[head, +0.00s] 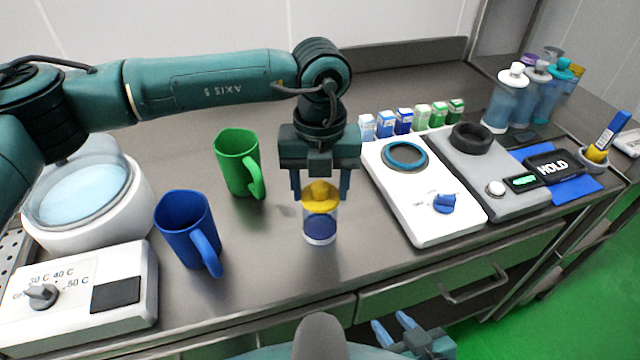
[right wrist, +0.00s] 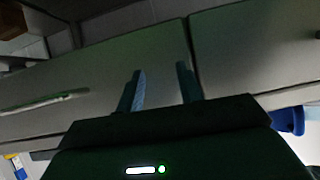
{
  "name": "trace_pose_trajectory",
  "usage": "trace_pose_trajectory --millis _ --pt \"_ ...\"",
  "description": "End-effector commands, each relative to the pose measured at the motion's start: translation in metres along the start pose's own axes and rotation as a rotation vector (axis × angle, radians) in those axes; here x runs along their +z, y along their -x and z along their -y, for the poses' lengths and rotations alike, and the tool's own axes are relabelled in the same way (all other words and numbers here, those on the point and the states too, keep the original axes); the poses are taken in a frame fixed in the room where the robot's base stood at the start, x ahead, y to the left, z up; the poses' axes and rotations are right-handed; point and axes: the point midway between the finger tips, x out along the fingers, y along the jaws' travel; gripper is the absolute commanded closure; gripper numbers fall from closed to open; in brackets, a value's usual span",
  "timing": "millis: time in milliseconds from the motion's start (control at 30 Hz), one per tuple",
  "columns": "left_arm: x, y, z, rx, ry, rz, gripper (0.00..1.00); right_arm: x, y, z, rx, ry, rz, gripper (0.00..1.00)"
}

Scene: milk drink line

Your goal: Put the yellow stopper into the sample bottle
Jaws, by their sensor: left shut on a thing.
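The yellow stopper (head: 320,194) is between the fingers of my left gripper (head: 320,190), which is shut on it and points straight down. The sample bottle (head: 320,232), small and clear with dark blue contents, stands upright on the steel bench right under the stopper. The stopper's wide lower part is at the bottle's mouth; I cannot tell how deep it sits. My right gripper (head: 394,326) is low in front of the bench, far from the bottle. In the right wrist view its fingers (right wrist: 161,85) are apart with nothing between them.
A green mug (head: 236,160) and a blue mug (head: 182,225) stand left of the bottle. A white plate device (head: 460,216) with a teal ring and a small blue object is to the right. A white dial box (head: 75,300) is at front left. Bench space before the bottle is clear.

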Motion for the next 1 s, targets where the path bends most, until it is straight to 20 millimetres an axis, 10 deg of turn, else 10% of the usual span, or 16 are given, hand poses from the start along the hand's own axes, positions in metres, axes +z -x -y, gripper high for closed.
trace_pose_trajectory --millis 300,333,1000 --pt "0.0001 0.0004 -0.0002 0.000 0.000 0.000 0.73 -0.0002 0.0000 -0.0001 0.000 0.000 0.000 0.64" --pt "0.0001 0.0003 -0.0002 0.000 0.000 0.000 0.43 -0.0002 -0.0001 -0.0001 0.000 0.000 0.000 0.64" --pt "0.0000 0.0001 -0.0002 0.001 0.000 0.000 0.01 0.0013 -0.0004 0.0004 -0.001 0.000 0.003 0.64"
